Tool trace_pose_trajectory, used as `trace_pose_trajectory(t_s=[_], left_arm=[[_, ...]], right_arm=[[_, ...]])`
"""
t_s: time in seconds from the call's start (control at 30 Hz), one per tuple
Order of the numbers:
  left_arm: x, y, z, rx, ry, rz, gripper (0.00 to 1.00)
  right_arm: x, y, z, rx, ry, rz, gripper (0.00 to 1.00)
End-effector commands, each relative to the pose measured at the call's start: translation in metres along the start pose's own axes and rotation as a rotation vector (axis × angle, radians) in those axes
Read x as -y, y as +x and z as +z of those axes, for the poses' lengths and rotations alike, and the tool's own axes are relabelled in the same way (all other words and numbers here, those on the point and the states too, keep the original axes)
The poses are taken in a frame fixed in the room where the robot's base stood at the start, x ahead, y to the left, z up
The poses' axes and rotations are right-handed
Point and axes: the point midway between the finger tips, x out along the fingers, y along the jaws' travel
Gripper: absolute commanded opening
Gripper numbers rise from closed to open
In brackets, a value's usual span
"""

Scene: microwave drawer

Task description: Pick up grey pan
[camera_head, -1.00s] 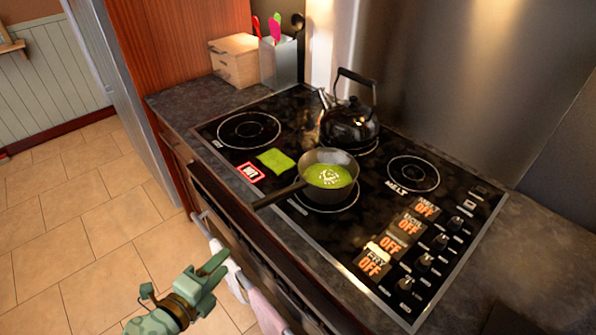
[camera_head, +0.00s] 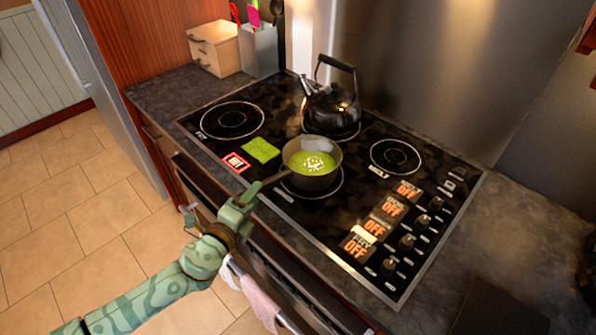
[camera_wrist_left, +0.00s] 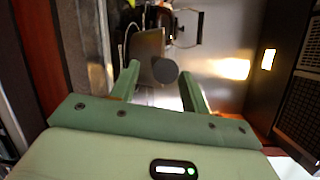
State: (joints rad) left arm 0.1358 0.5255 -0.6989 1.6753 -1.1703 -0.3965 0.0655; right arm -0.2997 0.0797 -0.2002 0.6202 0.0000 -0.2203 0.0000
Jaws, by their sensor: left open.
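The grey pan (camera_head: 318,182) sits on the front-middle burner of the black hob, with green food and white bits inside. Its dark handle (camera_head: 274,179) points left toward the hob's front edge. My left gripper (camera_head: 249,192) is at the handle's outer end and looks open. In the left wrist view, the open fingers (camera_wrist_left: 160,83) stand either side of a dark rounded end (camera_wrist_left: 165,70), which looks like the handle's tip. I cannot tell whether either finger touches it. My right gripper is not in view.
A black kettle (camera_head: 331,107) stands behind the pan. A green cloth-like square (camera_head: 261,150) lies left of it. Knobs (camera_head: 407,243) line the hob's right side. A wooden box (camera_head: 215,50) and a utensil holder (camera_head: 259,50) stand at the back left. Towels (camera_head: 258,298) hang in front.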

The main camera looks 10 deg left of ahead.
Motion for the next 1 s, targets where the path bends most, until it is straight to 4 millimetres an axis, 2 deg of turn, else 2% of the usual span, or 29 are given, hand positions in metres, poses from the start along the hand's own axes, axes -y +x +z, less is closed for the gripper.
trace_pose_trajectory(t_s=[0.03, 0.13, 0.4, 0.43, 0.57, 0.6, 1.0], left_arm=[[0.000, 0.009, -0.001, 0.000, -0.001, -0.002, 0.46], [0.000, 0.021, 0.000, 0.001, 0.000, -0.001, 0.46], [-0.001, 0.025, -0.001, 0.000, -0.001, 0.001, 0.46], [-0.001, 0.025, -0.001, 0.000, -0.001, 0.001, 0.40], [-0.001, 0.025, -0.001, 0.000, -0.001, 0.001, 0.04], [-0.001, 0.025, 0.000, 0.000, -0.001, 0.001, 0.00], [0.007, 0.025, 0.002, 0.002, -0.002, -0.004, 0.00]], right_arm=[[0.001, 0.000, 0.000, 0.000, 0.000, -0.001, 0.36], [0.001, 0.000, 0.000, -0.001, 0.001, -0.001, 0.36], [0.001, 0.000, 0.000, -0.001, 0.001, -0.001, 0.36], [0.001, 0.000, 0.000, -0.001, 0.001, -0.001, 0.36], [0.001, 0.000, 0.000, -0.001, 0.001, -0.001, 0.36], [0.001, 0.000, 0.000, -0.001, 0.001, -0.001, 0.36], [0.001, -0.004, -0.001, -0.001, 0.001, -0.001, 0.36]])
